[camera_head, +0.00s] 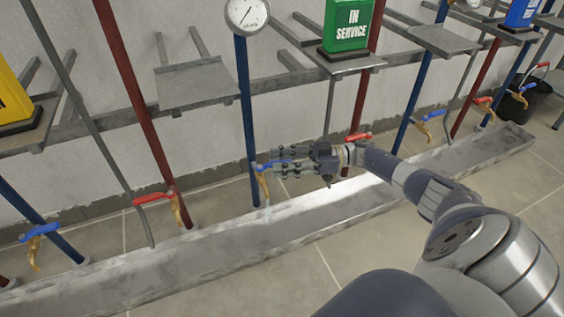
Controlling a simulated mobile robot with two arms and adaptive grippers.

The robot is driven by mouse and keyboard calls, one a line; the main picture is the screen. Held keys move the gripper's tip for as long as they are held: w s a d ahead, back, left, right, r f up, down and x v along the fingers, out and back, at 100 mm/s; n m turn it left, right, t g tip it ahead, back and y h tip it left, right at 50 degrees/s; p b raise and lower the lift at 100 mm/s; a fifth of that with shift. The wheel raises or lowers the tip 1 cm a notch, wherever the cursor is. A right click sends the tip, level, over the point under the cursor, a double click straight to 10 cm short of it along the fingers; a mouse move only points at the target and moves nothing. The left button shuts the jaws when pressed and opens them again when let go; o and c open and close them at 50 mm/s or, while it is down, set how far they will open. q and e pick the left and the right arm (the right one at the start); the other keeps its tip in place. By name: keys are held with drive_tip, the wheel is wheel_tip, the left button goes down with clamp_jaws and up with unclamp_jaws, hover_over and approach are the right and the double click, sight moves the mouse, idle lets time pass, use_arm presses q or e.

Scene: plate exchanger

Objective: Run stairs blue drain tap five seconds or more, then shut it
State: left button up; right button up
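A brass tap with a blue lever (264,181) sits low on a blue pipe (246,120), above the trough. My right gripper (277,161) reaches in from the right with its fingers spread, one above and one below the height of the blue lever. Whether a finger touches the lever cannot be told. A faint pale streak (267,213) shows below the spout and looks like running water. Other blue-levered taps show at the lower left (39,236) and to the right (430,118). No label reading "stairs" is legible. My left gripper is out of view.
A long grey trough (330,213) runs along the floor under the taps. Red-levered taps (154,198) alternate with the blue ones. A green "IN SERVICE" sign (347,24), a gauge (246,14) and grey shelves (197,84) are above. A black bucket (525,102) stands far right.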

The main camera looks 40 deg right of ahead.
drive_tip(key=v, duration=1.2)
drive_tip(key=shift+c, duration=0.6)
